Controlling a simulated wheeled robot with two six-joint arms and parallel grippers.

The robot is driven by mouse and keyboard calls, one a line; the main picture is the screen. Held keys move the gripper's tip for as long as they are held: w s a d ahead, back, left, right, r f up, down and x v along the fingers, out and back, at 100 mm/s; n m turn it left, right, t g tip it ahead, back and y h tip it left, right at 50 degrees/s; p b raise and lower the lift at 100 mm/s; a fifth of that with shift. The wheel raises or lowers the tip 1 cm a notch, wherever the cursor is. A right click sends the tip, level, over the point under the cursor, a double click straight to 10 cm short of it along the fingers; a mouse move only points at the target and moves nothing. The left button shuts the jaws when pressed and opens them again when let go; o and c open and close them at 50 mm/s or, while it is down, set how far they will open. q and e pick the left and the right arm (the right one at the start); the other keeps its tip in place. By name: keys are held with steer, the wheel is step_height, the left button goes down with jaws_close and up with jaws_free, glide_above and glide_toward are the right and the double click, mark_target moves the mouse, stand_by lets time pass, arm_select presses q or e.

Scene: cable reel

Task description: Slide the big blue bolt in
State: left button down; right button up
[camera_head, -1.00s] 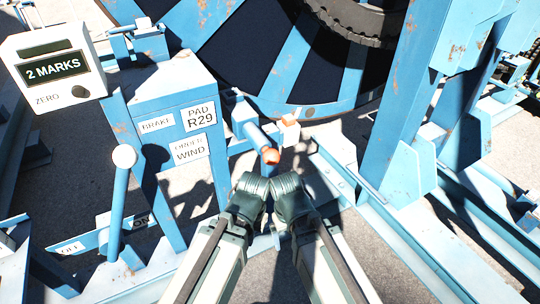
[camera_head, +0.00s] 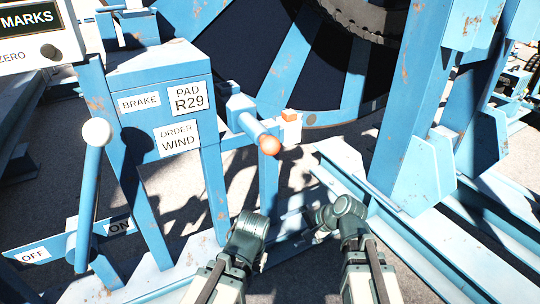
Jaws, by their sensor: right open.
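The big blue bolt (camera_head: 247,126) sticks out toward me from its blue housing beside the sign box, near the middle of the head view. Its near end is an orange-red knob (camera_head: 270,145). My right gripper (camera_head: 322,222) is open and empty, below and to the right of the knob and apart from it. My left arm ends in a dark grey-green wrist (camera_head: 246,238) below the bolt. Its jaws cannot be made out, and it does not touch the bolt.
A blue box (camera_head: 160,80) carries the BRAKE, PAD R29 and ORDER WIND labels. A white-knobbed lever (camera_head: 90,180) stands at left, by the OFF and ON plates. The reel (camera_head: 290,60) is behind, and a blue post (camera_head: 412,110) and rails are at right. A small orange-and-white block (camera_head: 291,124) sits behind the knob.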

steer(key=w+a+r+m+t+y, duration=0.2)
steer(key=w+r+m+t+y, duration=0.3)
steer(key=r+m, duration=0.55)
steer(key=m+t, duration=0.5)
steer(key=m, duration=0.5)
glide_toward(270, 145)
steer(key=d+f, duration=0.1)
steer(key=d, duration=0.2)
steer(key=shift+g, duration=0.3)
steer(key=x, duration=1.4)
steer(key=shift+a+f, duration=0.15)
steer(key=shift+f, duration=0.1)
jaws_close()
